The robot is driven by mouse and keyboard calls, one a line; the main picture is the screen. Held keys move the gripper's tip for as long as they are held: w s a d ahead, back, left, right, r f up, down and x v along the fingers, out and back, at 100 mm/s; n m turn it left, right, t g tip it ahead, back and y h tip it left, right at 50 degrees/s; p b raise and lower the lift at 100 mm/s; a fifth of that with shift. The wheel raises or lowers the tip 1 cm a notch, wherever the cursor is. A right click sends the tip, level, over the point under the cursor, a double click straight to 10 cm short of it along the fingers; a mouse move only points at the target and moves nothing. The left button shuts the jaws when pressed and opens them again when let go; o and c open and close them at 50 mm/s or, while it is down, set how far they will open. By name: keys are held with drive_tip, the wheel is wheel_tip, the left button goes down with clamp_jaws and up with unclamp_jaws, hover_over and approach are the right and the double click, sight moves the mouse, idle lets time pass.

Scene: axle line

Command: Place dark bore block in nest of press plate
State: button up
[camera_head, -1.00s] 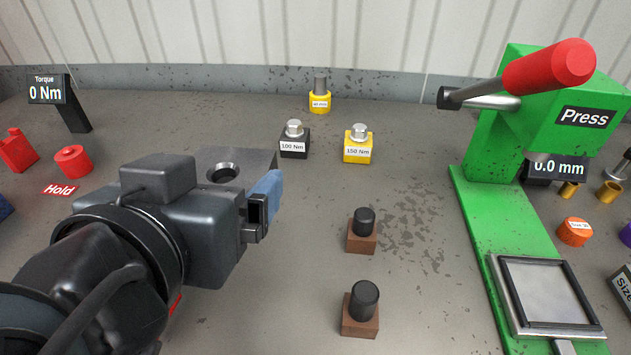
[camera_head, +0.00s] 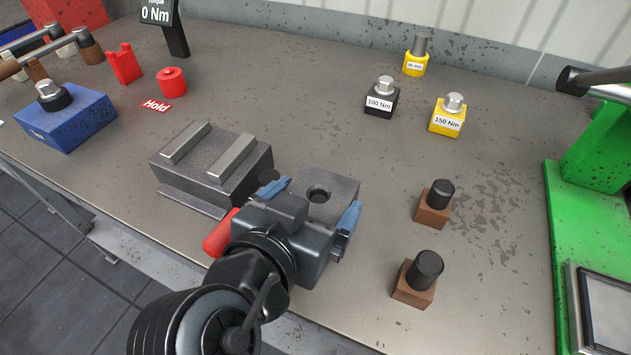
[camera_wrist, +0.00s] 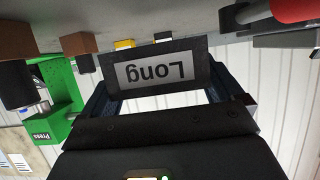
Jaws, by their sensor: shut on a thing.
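The dark bore block (camera_head: 340,186) is a grey square block with a round hole in its top. My gripper (camera_head: 312,202) is shut on it, with its blue fingers at either side. In the wrist view the block's dark face (camera_wrist: 155,72) sits between the fingers, with an upside-down "Long" label. I cannot tell how far it is off the bench. The press plate (camera_head: 574,312) is cut off at the lower right of the head view. Only the left part of its dark raised rim and pale inside shows. The plate looks empty there.
A dark fixture with two bars (camera_head: 215,165) and a red handle (camera_head: 219,235) are close left of my gripper. Two brown blocks with black pegs (camera_head: 433,203) (camera_head: 416,279) stand between it and the green press (camera_head: 600,160). The labelled black and yellow blocks (camera_head: 381,100) (camera_head: 447,117) stand behind.

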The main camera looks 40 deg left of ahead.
drive_tip(key=shift+f, duration=2.25)
drive_tip(key=shift+f, duration=0.15)
drive_tip(key=o, duration=1.6)
drive_tip(key=shift+f, duration=0.1)
drive_tip(key=shift+f, duration=0.1)
